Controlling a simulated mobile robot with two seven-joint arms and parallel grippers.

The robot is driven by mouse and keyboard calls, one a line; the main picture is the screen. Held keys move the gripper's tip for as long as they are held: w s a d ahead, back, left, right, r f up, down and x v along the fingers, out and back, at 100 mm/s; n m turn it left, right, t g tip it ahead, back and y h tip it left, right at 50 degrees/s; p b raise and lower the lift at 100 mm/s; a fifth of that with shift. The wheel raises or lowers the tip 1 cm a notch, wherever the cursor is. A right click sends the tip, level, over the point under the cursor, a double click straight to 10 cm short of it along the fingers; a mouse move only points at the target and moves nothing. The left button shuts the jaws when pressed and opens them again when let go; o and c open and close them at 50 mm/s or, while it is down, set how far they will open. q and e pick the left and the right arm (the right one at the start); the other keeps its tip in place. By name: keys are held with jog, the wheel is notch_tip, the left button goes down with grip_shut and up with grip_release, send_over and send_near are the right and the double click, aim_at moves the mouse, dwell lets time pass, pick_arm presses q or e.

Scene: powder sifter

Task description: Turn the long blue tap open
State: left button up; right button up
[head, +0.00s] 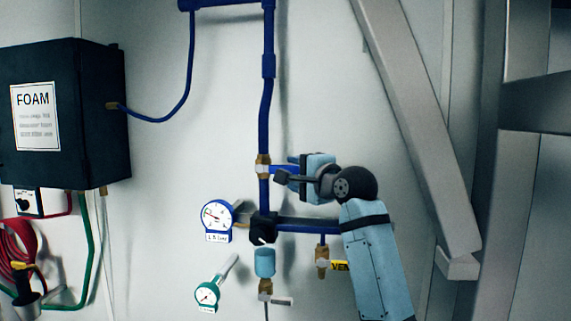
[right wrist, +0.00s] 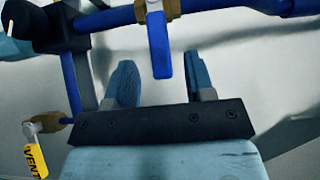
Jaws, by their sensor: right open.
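The long blue tap (head: 280,169) sticks out to the right from a brass valve body (head: 263,165) on the vertical blue pipe. In the right wrist view the tap's blue lever (right wrist: 159,58) points down from its brass body, in the gap between my two fingers. My right gripper (head: 290,168) is open around the lever's free end, with space on both sides. In the right wrist view its fingers (right wrist: 161,82) stand apart from the lever. I cannot tell exactly how deep the lever sits between them. My left gripper is not in view.
A round blue-rimmed gauge (head: 217,216), a black pipe junction (head: 264,227) and a lower brass valve with a yellow VENT tag (head: 340,266) sit below the tap. A teal gauge (head: 208,293) is lower left. A black FOAM box (head: 75,115) hangs left. A grey slanted beam (head: 415,125) stands right.

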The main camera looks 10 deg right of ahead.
jog(key=shift+p+x, duration=0.5)
jog(key=shift+x, duration=1.75)
grip_shut()
